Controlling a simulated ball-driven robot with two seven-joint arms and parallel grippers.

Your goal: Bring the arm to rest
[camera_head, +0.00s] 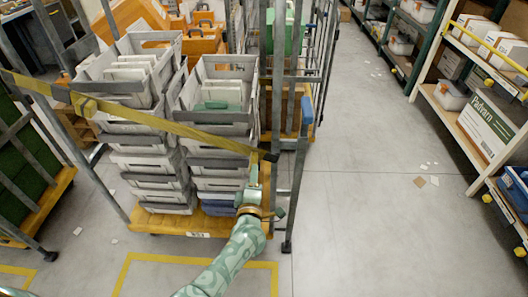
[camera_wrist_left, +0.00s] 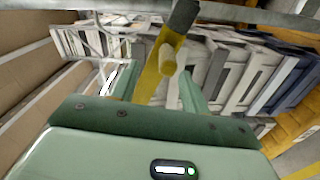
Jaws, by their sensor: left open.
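My left gripper (camera_head: 257,172) is open, at the front right of a cage trolley (camera_head: 288,195). A yellow strap (camera_head: 165,122) runs across the front of the trolley, from the upper left to a dark end piece (camera_head: 269,156) by the right post. In the left wrist view the yellow strap part (camera_wrist_left: 152,78) and its dark grey end (camera_wrist_left: 184,14) show between and beyond the spread fingers (camera_wrist_left: 157,88). I cannot tell whether the fingers touch the strap part. My right gripper is not in view.
Stacked grey crates (camera_head: 150,140) stand on the trolley's yellow base (camera_head: 160,222). Another trolley with green loads (camera_head: 25,150) stands at the left. Racks with boxes (camera_head: 478,120) line the right. The grey floor (camera_head: 370,220) between is mostly clear, with a few scraps.

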